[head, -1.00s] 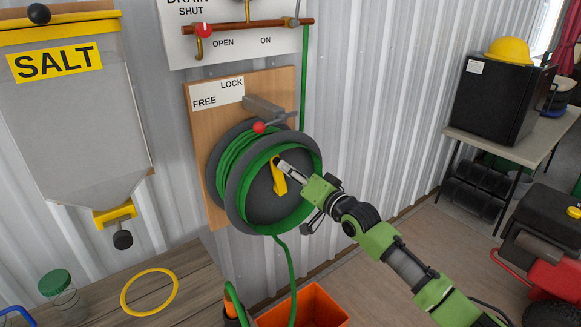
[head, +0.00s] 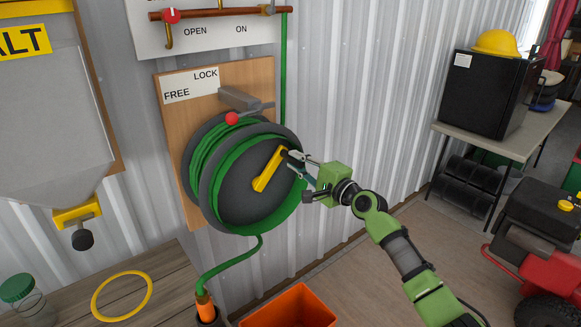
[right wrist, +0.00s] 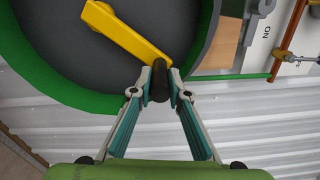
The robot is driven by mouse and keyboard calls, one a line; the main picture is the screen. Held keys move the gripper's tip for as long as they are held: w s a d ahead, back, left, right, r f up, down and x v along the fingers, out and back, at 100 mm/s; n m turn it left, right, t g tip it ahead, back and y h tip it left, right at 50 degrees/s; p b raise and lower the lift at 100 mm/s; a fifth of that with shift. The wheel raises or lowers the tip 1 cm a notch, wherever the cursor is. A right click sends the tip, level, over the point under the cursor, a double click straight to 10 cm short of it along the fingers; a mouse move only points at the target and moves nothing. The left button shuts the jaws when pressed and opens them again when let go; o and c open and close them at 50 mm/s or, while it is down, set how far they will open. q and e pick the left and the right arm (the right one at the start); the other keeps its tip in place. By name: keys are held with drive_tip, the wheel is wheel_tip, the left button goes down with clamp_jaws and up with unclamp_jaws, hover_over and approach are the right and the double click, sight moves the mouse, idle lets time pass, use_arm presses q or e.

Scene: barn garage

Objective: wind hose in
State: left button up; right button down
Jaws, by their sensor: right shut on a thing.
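The grey hose reel (head: 225,200) with green hose wound on it is mounted on a wooden board on the wall. My right gripper (head: 289,156) is shut on the dark knob (right wrist: 160,84) of the yellow crank (head: 266,174). The crank points up and right from its hub. The green hose (head: 231,261) leaves the reel's bottom and bends left to an orange end piece (head: 205,307) in a dark holder. A lever with a red knob (head: 232,118) is above the reel, below the LOCK/FREE label (head: 191,85). My left gripper is not in view.
An orange bin (head: 290,308) stands below the reel. A wooden bench with a yellow ring (head: 122,296) and a green-lidded jar (head: 20,297) is at lower left. A salt hopper (head: 50,125) hangs at left. A red machine (head: 545,255) stands at right.

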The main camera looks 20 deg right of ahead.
drive_tip(key=shift+w+d+f+m+b, duration=0.15)
drive_tip(key=shift+d+f+m+b, duration=0.25)
drive_tip(key=shift+f+m, duration=0.45)
drive_tip(key=shift+w+d+f+m+b, duration=0.25)
drive_tip(key=shift+d+f+m, duration=0.4)
drive_tip(key=shift+m, duration=0.35)
drive_tip(key=shift+w+d+f+m+b, duration=0.1)
drive_tip(key=shift+d+f+m+b, duration=0.25)
drive_tip(key=shift+f+m, duration=0.55)
drive_tip(key=shift+r, duration=0.1)
drive_tip(key=c, duration=1.9)
unclamp_jaws()
drive_tip(key=shift+s+d, duration=0.1)
drive_tip(key=v, duration=1.1)
drive_tip(key=shift+s+d, duration=0.1)
drive_tip(key=shift+s, duration=0.3)
